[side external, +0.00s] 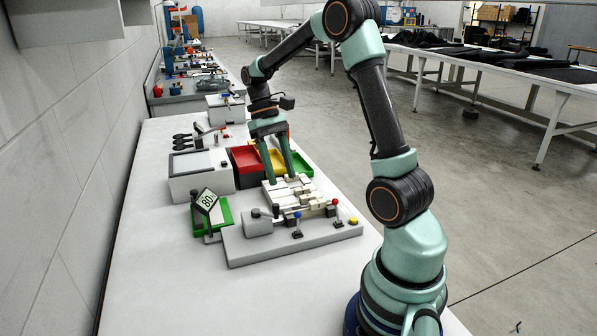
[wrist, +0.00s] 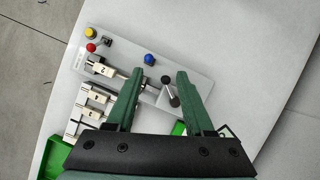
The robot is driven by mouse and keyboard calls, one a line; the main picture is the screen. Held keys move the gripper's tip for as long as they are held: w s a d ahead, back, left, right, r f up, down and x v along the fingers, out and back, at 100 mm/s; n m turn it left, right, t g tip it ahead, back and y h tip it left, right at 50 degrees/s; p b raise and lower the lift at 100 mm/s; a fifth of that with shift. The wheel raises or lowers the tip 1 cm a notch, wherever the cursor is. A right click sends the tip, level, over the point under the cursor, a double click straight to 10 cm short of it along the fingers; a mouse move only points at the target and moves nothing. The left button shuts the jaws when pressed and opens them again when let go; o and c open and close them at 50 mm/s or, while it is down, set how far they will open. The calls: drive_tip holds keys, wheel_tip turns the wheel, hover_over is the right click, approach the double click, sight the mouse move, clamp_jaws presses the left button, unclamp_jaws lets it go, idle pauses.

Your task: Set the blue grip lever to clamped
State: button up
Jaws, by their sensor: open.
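The blue grip lever (side external: 297,216) stands on the grey fixture plate (side external: 245,254), near its front edge; its round blue knob tops a short dark stem. In the wrist view the blue knob (wrist: 149,60) shows just beyond the fingertips, between their lines. My gripper (side external: 280,181) has two green fingers pointing down, spread apart with nothing between them. In the side view it hangs behind the blue lever, over the pale numbered blocks (side external: 284,188). The wrist view shows the open fingertips (wrist: 160,72) over the plate. I see no contact with the lever.
A red-knobbed lever (side external: 335,202) and yellow button (side external: 354,221) sit right of the blue lever. A black-knobbed handle (wrist: 168,85) stands close to the fingertips. Red (side external: 246,161), yellow and green bins stand behind. An "80" sign (side external: 207,201) stands left. The table's front is clear.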

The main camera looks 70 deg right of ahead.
drive_tip(key=shift+g+y, duration=0.3)
drive_tip(key=shift+g, duration=0.1)
drive_tip(key=x, duration=0.4)
drive_tip(key=d+x, duration=0.1)
drive_tip(key=x, duration=0.8)
drive_tip(key=shift+d+f, duration=0.2)
drive_tip(key=shift+d, duration=0.2)
drive_tip(key=shift+s+a+f+m+t+h, duration=0.2)
drive_tip(key=shift+s+a+m+t+h, duration=0.15)
drive_tip(key=shift+t, duration=0.35)
drive_tip(key=v, duration=1.3)
drive_tip(key=a+r+n+t+h, duration=0.1)
drive_tip(key=a+r+n+t, duration=0.1)
drive_tip(key=a, duration=0.6)
drive_tip(key=a+r+n+t+h, duration=0.1)
drive_tip(key=a+r+n+t, duration=0.2)
drive_tip(key=a+r+t, duration=0.2)
drive_tip(key=shift+a+n+t, duration=0.35)
drive_tip(key=shift+a+t, duration=0.85)
drive_tip(key=shift+a, duration=0.55)
